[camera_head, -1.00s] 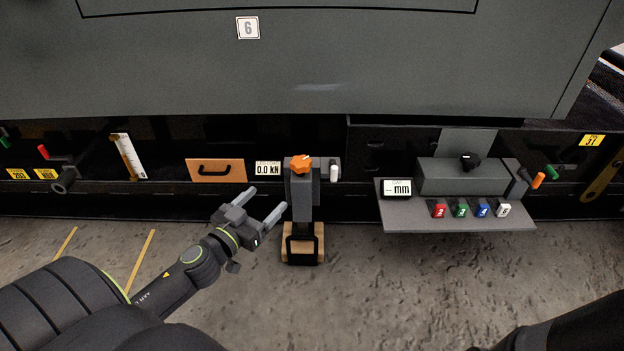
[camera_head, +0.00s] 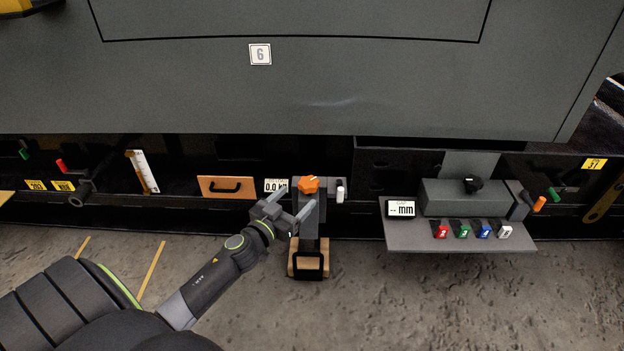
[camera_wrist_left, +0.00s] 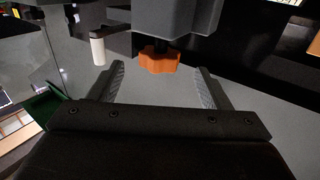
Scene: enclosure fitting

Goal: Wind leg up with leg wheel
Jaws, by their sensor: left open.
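The leg wheel (camera_head: 308,185) is an orange lobed knob on top of the grey leg (camera_head: 307,222). The leg stands upright below the large grey enclosure, its lower end at a wooden block (camera_head: 293,262) with a black frame. My left gripper (camera_head: 297,198) is open and empty, its fingertips just beside the leg's upper part, near the wheel. In the left wrist view the orange wheel (camera_wrist_left: 158,60) lies between the two fingertips (camera_wrist_left: 159,72) or slightly beyond them; I see no contact. My right gripper is out of view.
A white-tipped handle (camera_head: 340,192) sits right of the wheel. A force display (camera_head: 275,186) and an orange drawer front (camera_head: 227,187) are to its left. A grey shelf (camera_head: 440,241) with several coloured blocks and a mm display (camera_head: 401,208) juts out at right.

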